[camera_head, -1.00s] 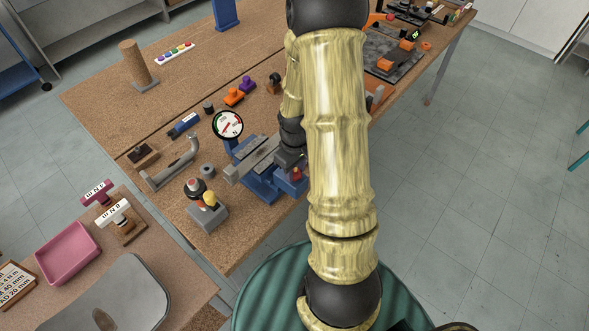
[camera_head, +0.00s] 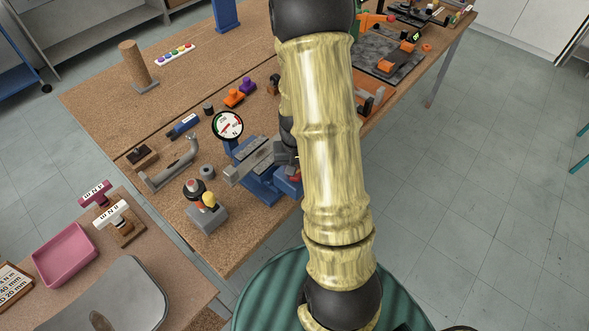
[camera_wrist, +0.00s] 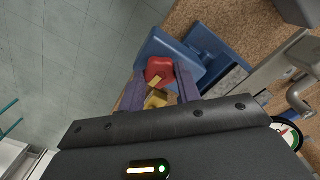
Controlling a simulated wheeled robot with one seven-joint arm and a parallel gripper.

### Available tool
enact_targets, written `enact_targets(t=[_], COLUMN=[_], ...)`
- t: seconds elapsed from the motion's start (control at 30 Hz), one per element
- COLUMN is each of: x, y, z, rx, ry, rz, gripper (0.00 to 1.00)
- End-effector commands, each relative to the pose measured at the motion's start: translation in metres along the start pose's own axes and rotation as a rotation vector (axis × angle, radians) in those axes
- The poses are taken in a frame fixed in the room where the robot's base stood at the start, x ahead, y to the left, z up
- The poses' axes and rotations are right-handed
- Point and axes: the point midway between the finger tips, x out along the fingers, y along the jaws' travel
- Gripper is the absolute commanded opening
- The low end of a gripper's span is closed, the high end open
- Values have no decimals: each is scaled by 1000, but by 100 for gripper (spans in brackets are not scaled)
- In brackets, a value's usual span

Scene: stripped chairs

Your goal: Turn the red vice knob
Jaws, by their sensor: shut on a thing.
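The blue vice (camera_head: 262,187) with grey jaws stands near the front edge of the brown workbench. Its red knob (camera_wrist: 158,70) shows in the wrist view between my gripper's fingers, with a small yellow part (camera_wrist: 155,98) just nearer to me. My gripper (camera_wrist: 158,82) is shut on the red knob, one dark finger on each side. In the head view the arm hides most of the gripper, and only a sliver of red (camera_head: 296,174) shows beside it.
A round gauge (camera_head: 228,125) stands just behind the vice. A grey box with a yellow knob (camera_head: 208,215) and a bent grey pipe (camera_head: 172,166) are to its left. Open floor (camera_head: 450,210) lies right of the bench.

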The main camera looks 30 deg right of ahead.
Motion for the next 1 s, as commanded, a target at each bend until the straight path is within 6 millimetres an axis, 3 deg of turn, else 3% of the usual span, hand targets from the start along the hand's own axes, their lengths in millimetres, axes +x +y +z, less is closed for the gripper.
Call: enact_targets(t=[0.4, 0.43, 0.5, 0.53, 1.0], x=[3, 3, 3, 2, -10], y=[5, 5, 5, 4, 1], z=[6, 6, 5, 5, 1], rx=[16, 16, 15, 14, 9], ry=[-19, -19, -17, -16, -4], rz=[6, 6, 6, 5, 2], gripper=[10, 39, 53, 55, 55])
